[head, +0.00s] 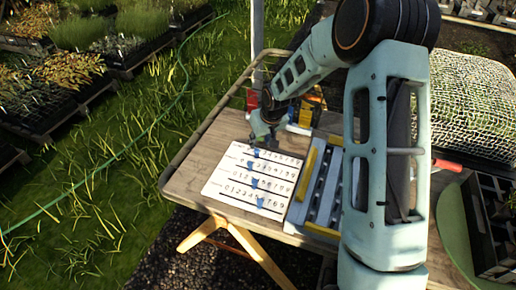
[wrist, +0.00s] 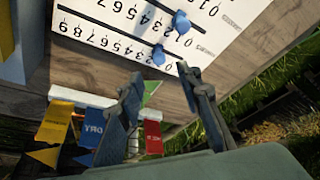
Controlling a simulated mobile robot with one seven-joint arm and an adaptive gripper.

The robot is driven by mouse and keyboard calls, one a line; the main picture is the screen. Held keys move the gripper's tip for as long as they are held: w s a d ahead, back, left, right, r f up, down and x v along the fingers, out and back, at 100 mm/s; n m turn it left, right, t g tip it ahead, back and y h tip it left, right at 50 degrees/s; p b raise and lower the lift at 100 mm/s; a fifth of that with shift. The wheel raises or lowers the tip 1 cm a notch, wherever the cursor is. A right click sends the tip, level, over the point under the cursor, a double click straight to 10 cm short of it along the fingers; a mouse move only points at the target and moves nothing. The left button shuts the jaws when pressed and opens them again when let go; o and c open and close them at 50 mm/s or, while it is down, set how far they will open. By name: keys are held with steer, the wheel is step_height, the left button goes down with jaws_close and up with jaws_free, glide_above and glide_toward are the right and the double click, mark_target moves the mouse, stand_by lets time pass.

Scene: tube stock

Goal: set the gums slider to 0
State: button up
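A white slider board (head: 214,190) lies on a wooden table, with several printed number rows and a blue slider knob on each. In the wrist view the board (wrist: 232,40) shows upside down. Row names are too small to read, so I cannot tell which is gums. My gripper (wrist: 158,76) is open and empty, its fingers apart near the nearest row's low-number end. In the head view my gripper (head: 262,137) is over the board's far edge.
A grey tray with yellow ends (head: 307,173) lies right of the board. Coloured tags, including a red one (wrist: 153,137), hang from a white bar (wrist: 82,98) beside the gripper. A metal rail (head: 190,143) edges the table. Grass and plant trays lie beyond.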

mark_target(256, 150)
steer(key=x, duration=0.7)
steer(key=shift+w+f, duration=0.15)
steer(key=shift+c, duration=0.7)
jaws_close()
